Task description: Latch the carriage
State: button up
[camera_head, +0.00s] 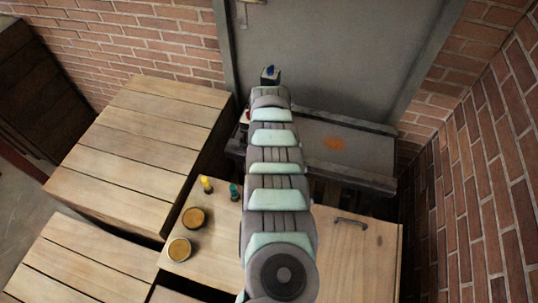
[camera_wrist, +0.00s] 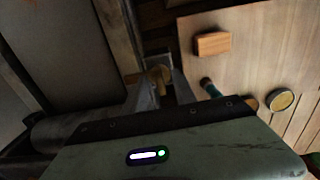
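The carriage appears to be the dark grey flat bed (camera_head: 360,150) with an orange mark, against the back wall right of my arm; a grey slab with dark rails (camera_wrist: 65,50) fills the upper left of the wrist view. My gripper (camera_wrist: 162,84) has two grey fingers standing apart beside the rail. A small brass-coloured piece (camera_wrist: 160,74) shows between or just beyond the fingertips; it may be the latch. I cannot tell whether the fingers touch it.
A wooden block (camera_wrist: 212,43) lies near the rail. Slatted crates (camera_head: 140,150) stand left; a brick wall (camera_head: 490,170) closes the right.

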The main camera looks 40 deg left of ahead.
notch_tip(320, 180, up, 11)
jog(key=p, duration=0.2)
dwell(0.7)
